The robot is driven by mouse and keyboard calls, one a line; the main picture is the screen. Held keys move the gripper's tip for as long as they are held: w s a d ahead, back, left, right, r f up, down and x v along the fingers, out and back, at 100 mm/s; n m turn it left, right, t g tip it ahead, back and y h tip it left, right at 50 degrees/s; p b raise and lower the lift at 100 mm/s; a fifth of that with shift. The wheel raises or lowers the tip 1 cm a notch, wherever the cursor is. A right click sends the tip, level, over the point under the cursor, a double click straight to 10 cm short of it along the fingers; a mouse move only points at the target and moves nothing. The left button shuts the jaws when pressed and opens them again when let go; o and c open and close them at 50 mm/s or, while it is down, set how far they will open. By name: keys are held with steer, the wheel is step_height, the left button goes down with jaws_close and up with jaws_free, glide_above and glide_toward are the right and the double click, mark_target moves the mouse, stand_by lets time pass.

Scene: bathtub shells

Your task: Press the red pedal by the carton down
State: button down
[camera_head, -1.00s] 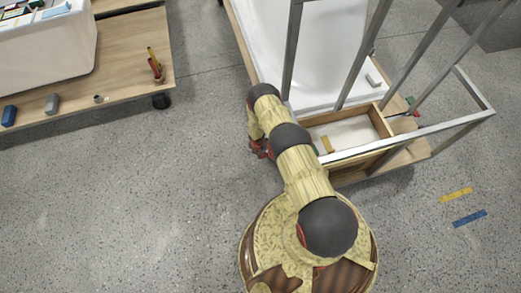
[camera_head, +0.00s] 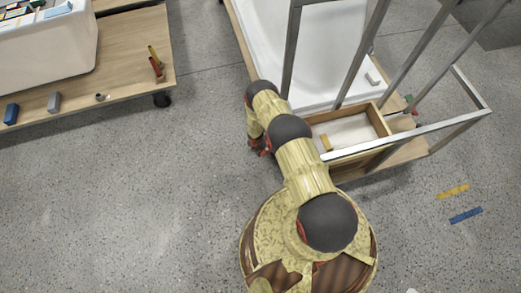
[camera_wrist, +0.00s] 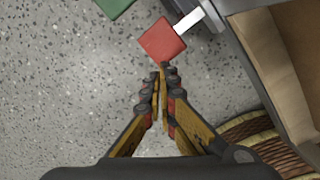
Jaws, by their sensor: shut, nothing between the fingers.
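A red square pedal (camera_wrist: 162,40) on a pale metal arm shows at the top middle of the wrist view. A green pedal (camera_wrist: 113,6) lies to its left, cut off by the frame edge. My gripper (camera_wrist: 161,72) is shut and empty. Its fingertips appear just below the near corner of the red pedal; I cannot tell whether they touch it. In the head view my gripper (camera_head: 258,147) is largely hidden behind my arm, left of the wooden tray (camera_head: 384,122).
A metal frame (camera_head: 470,112) and a white tub shell (camera_head: 325,45) stand on a wooden cart around the tray. A small red piece (camera_head: 415,112) sits at its far right. Another wooden cart (camera_head: 130,80) stands at left. Grey floor between the carts is clear.

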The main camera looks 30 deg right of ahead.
step_height(320, 180, up, 9)
steer(key=shift+s+a+r, duration=0.2)
steer(key=shift+s+a, duration=0.15)
stand_by(0.3)
stand_by(0.4)
